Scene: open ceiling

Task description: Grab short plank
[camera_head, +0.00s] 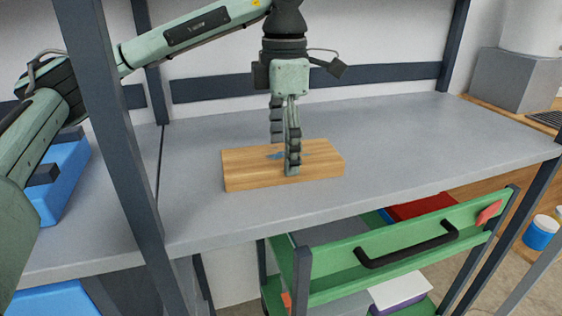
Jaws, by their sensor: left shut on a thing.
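The short plank (322,161) is a light wooden block with a blue mark on its top. It lies on the grey shelf surface (400,140). My left gripper (284,160) points straight down at the plank's middle and is shut on it, with one finger on the near side. The other finger is partly hidden behind the plank and the near finger. My right gripper is not in view.
A dark upright post (115,130) stands at the left, near my left arm. A blue case (62,176) sits on the left shelf. Below the shelf is a green cart (330,282) with a black handle. The shelf right of the plank is clear.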

